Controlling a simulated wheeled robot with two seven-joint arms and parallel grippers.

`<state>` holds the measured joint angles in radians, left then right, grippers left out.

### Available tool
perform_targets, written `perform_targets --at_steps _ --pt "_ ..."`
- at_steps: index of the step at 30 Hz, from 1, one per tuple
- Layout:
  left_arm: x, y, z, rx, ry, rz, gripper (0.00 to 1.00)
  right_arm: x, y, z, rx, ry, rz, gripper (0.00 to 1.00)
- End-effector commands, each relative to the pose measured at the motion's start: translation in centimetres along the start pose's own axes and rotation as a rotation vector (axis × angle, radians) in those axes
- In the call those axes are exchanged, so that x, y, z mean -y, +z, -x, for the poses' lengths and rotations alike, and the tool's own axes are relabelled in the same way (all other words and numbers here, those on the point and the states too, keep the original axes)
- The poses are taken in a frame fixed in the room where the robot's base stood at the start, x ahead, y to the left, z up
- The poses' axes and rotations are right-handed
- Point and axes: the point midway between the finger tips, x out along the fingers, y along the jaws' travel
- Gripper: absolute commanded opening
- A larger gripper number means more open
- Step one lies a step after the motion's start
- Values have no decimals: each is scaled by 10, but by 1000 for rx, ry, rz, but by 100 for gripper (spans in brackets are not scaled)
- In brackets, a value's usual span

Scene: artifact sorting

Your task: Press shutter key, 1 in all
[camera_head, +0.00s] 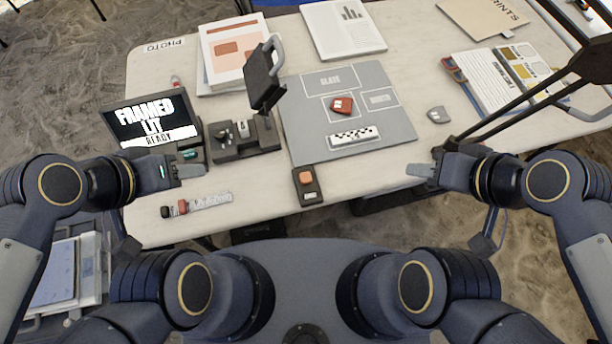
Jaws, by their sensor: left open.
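The shutter key looks to be the small dark box with an orange button (306,178) near the table's front edge, at the centre. A screen (150,118) at the left reads "FRAMED LIT READY". My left gripper (198,171) is open and empty, in front of the screen's base and well left of the orange button. My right gripper (413,171) is over the table's front edge, right of the button and apart from it. Its fingers overlap in this view, so I cannot tell whether it is open.
A grey mat (394,125) holds a red piece (342,105) and a black-and-white scale bar (353,137). A dark stand with a raised head (263,85) is left of the mat. A grey piece (437,114) lies right of it.

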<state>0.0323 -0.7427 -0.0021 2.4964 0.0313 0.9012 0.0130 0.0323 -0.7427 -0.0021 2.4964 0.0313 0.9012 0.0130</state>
Motion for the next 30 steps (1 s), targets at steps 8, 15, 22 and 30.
perform_targets --at_steps 8,15,22,30 --pt "0 0 0 0 0 0 47 0 0 0 0 0 0 1" --pt "0 0 0 0 0 0 47 0 0 0 0 0 0 0" --pt "0 0 0 0 0 0 47 0 0 0 0 0 0 0" --pt "0 0 0 0 0 0 47 0 0 0 0 0 0 0"
